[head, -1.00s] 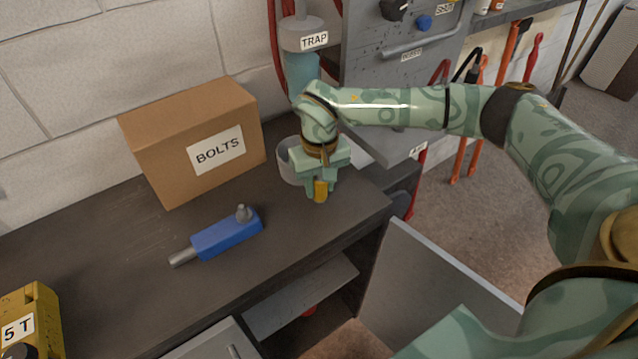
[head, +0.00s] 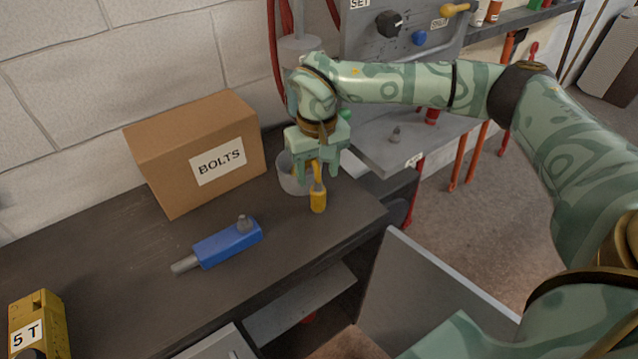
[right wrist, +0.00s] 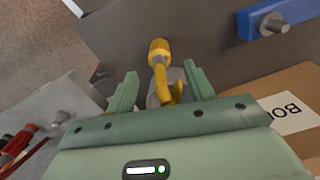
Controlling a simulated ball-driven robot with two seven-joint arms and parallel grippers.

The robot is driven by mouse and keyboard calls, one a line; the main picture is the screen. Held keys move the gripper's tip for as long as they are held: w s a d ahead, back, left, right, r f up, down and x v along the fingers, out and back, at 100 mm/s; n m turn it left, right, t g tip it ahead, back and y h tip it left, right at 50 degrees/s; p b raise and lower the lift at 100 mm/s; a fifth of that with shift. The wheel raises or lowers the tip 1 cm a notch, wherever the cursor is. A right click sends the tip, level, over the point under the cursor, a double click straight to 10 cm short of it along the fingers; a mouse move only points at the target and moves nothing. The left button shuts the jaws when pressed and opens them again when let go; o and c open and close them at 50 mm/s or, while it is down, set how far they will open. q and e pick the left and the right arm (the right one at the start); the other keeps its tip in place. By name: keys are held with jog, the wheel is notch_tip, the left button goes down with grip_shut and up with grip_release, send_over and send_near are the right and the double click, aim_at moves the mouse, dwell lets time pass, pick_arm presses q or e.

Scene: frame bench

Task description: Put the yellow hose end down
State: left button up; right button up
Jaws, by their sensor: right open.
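The yellow hose end (head: 318,197) hangs over the rim of a grey cup-like holder (head: 290,176) on the dark bench, its thicker tip pointing down outside the holder. My right gripper (head: 320,172) is just above it, open, with its fingers spread to either side. In the right wrist view the yellow hose end (right wrist: 159,55) lies between the two open fingers, with a gap on each side. The wrist partly hides the holder and the hose's upper part. My left gripper is not in view.
A cardboard box labelled BOLTS (head: 200,150) stands left of the holder. A blue tool (head: 226,243) lies in front of it, and a yellow 5 T block (head: 38,325) sits at the far left. A grey panel (head: 425,145) is at right. The bench between is clear.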

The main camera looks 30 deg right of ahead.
notch_tip(320, 180, up, 5)
jog(key=shift+f+p, duration=0.2)
jog(key=shift+p, duration=0.15)
